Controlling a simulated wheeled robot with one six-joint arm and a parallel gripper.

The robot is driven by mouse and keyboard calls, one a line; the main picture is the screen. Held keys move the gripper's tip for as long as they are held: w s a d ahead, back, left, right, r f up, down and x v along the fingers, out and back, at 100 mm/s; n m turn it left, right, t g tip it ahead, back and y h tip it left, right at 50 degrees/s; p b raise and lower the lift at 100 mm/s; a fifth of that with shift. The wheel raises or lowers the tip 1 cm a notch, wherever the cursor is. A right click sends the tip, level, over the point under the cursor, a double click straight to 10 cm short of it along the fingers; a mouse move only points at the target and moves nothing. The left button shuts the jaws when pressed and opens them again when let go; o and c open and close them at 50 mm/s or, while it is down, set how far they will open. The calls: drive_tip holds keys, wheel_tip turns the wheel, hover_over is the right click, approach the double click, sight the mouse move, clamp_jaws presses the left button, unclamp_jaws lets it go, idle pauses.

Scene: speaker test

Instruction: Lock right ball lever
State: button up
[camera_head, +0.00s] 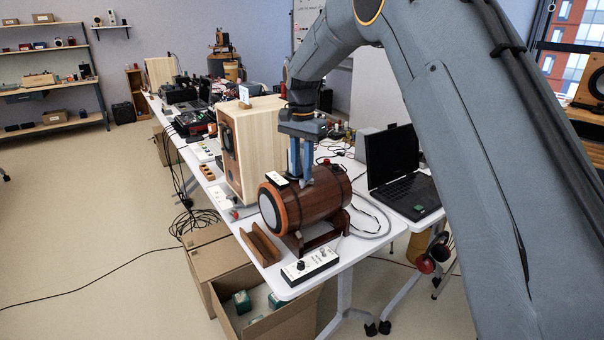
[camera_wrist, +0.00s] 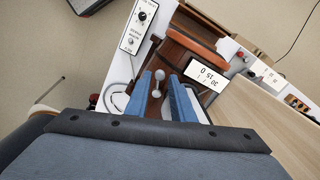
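A brown wooden barrel speaker (camera_head: 317,203) lies on its side in a cradle at the near end of the white table. In the wrist view, a small pale ball lever (camera_wrist: 158,76) shows on the barrel, with a second rounded end nearer my gripper. My gripper (camera_head: 304,182) points down at the barrel's top. In the wrist view, its two blue fingers (camera_wrist: 160,83) are apart, one on each side of the lever. I see gaps between lever and fingers; contact is not clear. In the head view the fingers hide the lever.
A white label plate (camera_head: 277,179) lies on the barrel beside my fingers. A white control box (camera_head: 310,266) stands at the near table edge. A tall wooden speaker (camera_head: 258,150) stands behind left, a laptop (camera_head: 400,180) to the right. Cables lie right of the barrel.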

drive_tip(key=shift+f, duration=1.3)
clamp_jaws()
